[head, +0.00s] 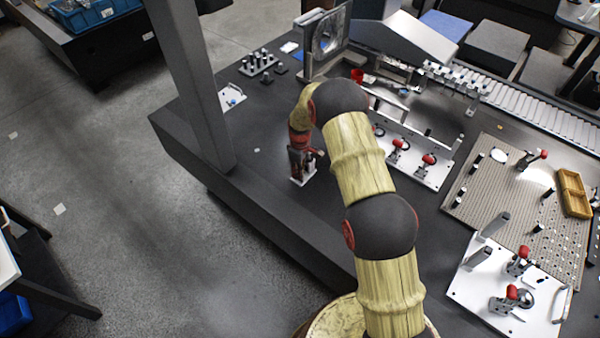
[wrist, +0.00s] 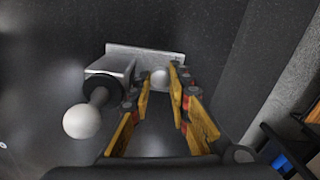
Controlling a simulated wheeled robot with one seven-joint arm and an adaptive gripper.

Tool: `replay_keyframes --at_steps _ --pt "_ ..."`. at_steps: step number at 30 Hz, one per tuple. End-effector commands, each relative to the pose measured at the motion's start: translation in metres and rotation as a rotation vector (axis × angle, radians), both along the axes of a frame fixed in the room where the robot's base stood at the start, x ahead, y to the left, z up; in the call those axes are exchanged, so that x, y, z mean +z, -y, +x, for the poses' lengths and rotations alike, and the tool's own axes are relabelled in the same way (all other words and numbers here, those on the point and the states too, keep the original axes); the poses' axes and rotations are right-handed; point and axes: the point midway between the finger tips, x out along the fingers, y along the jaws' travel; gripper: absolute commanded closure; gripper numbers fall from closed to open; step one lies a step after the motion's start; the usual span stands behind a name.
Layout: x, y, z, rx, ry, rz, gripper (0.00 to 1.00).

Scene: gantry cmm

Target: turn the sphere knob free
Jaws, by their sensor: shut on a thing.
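A pale round knob (wrist: 160,78) sits between my fingertips in the wrist view, on the near side of a grey metal block (wrist: 112,65) with a flat plate behind it. I take it for the sphere knob. My gripper (wrist: 161,76) is shut on it, one yellow finger on each side. A larger white ball (wrist: 81,121) on a black stem (wrist: 100,95) stands out left of the fingers, untouched. In the head view my gripper (head: 305,161) is low over the dark table at the small light fixture (head: 301,180); the arm and fingers hide most of it.
A grey column (head: 195,80) rises at the left. A white plate with red-handled clamps (head: 420,165) lies to the right. A black stand with pins (head: 258,63) is farther back.

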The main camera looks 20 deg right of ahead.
Motion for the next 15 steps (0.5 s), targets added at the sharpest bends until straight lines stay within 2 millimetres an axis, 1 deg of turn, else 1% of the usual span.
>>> replay_keyframes --at_steps 15 --pt "0.0013 0.0001 0.0010 0.487 0.002 0.000 1.00"
